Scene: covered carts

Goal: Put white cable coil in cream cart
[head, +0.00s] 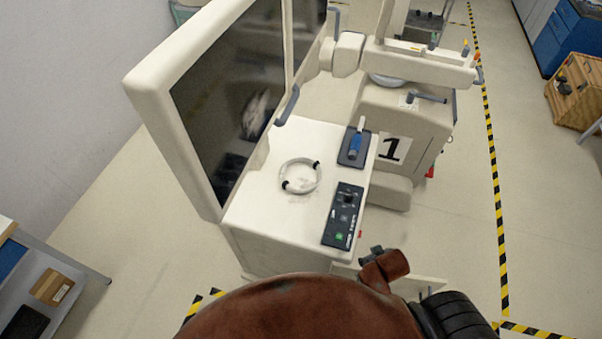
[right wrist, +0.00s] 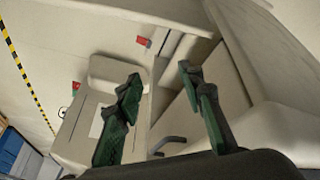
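The white cable coil (head: 303,191), a ring with two dark ties, lies flat on the top of a cream cabinet (head: 255,207), in front of a large dark-glazed panel. Which body is the cream cart I cannot tell; a cream unit marked 1 (head: 430,123) stands just behind and to the right. My right gripper (right wrist: 160,75) is open in the right wrist view, its green and black fingers apart with nothing between them. It points towards cream housings, and the coil does not show there. My right gripper's fingers cannot be made out in the head view. My left gripper is not in view.
Beside the coil are a black control panel (head: 343,215) and a blue-handled device (head: 355,147). The tall dark-glazed panel (head: 230,90) rises behind and left of it. My reddish-brown body part fills the bottom. A wooden crate (head: 577,90) stands far right, with open floor before it.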

